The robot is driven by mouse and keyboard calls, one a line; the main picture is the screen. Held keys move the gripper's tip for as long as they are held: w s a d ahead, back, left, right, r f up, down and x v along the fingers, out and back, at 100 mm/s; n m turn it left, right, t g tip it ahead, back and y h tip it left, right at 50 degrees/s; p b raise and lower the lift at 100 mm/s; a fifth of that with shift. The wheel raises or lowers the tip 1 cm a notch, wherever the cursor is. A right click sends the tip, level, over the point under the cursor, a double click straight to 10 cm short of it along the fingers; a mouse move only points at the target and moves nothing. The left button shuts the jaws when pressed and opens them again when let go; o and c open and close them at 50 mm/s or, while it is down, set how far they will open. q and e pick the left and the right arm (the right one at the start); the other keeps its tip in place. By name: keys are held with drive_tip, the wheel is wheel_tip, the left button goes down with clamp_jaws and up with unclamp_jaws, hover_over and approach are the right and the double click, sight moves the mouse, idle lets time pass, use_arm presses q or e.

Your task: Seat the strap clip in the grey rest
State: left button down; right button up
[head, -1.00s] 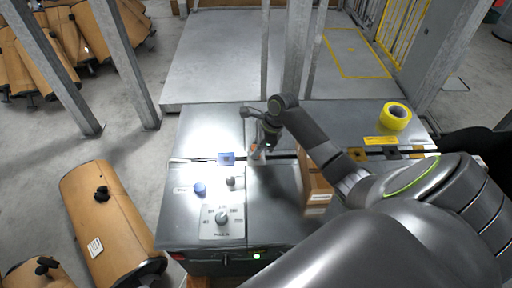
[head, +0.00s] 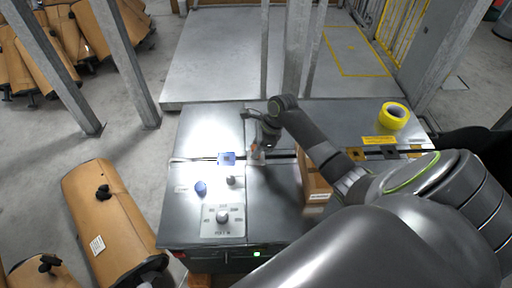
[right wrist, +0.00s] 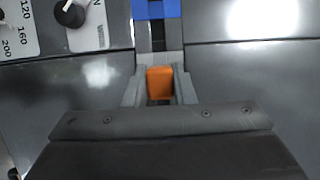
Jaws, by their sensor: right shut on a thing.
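My right gripper (head: 257,154) is low over the metal bench, at the dark slot that runs across its top. In the right wrist view the gripper (right wrist: 159,88) is shut on a small orange piece, which I take as the strap clip (right wrist: 160,82). A light grey piece (right wrist: 152,60) shows just beyond the clip; it may be the grey rest, and I cannot tell whether the clip touches it. In the head view the arm and fingers largely hide the clip and this spot. My left gripper is out of view.
A blue block (head: 227,158) sits on the slot left of the gripper and shows in the right wrist view (right wrist: 157,9). A cardboard box (head: 317,184) and yellow tape roll (head: 393,116) are to the right.

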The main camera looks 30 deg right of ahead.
drive_tip(key=shift+f, duration=0.35)
drive_tip(key=o, duration=1)
drive_tip(key=p+v, duration=0.2)
drive_tip(key=v, duration=1.5)
drive_tip(key=shift+r, duration=0.2)
